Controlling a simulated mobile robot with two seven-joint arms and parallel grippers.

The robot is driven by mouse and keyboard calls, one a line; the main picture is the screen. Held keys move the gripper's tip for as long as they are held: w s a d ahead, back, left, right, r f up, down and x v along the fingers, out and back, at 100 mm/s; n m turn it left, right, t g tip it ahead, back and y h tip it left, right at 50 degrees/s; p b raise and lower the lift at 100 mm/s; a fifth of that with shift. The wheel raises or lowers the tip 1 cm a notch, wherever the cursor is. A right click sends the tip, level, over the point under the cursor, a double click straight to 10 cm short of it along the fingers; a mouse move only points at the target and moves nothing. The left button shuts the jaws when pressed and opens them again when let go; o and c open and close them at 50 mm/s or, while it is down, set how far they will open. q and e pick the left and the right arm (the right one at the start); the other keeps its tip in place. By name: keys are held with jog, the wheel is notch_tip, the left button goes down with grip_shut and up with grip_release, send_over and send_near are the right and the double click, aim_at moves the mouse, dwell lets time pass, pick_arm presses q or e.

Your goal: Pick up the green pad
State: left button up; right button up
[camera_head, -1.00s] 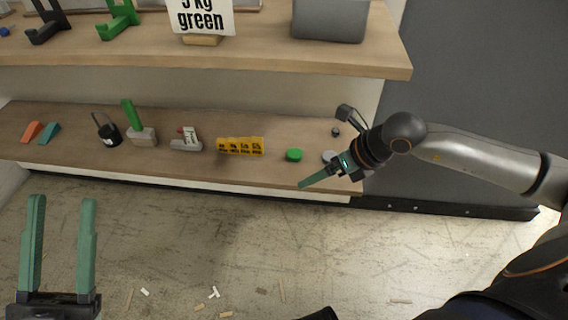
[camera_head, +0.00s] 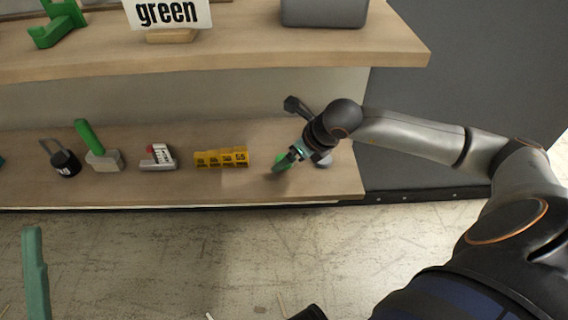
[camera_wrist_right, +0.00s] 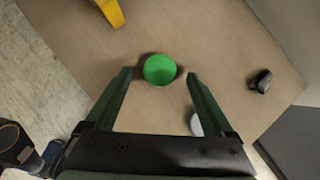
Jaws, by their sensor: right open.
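The green pad (camera_wrist_right: 160,69) is a bright green round piece lying on the wooden lower shelf. In the head view the green pad (camera_head: 284,159) is partly hidden by my right gripper (camera_head: 280,168). In the right wrist view my right gripper (camera_wrist_right: 159,75) is open, with its two fingertips on either side of the pad and gaps at both sides. Whether the fingertips are down at the pad's height I cannot tell. My left gripper (camera_head: 35,272) shows only one finger at the lower left, over the floor, away from the shelf.
A yellow numbered block (camera_head: 221,158) stands left of the pad. A pale round piece (camera_wrist_right: 196,124) lies near one right finger, and a small dark piece (camera_wrist_right: 260,81) lies farther right. The upper shelf (camera_head: 240,58) overhangs behind. The shelf ends at the right.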

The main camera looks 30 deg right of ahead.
jog(key=shift+w+f, duration=0.3)
pick_arm(q)
jog(key=shift+f, duration=0.15)
pick_arm(e)
grip_shut()
dwell(0.4)
pick_arm(q)
jog(key=shift+s+a, duration=0.1)
pick_arm(e)
jog(key=shift+r, duration=0.15)
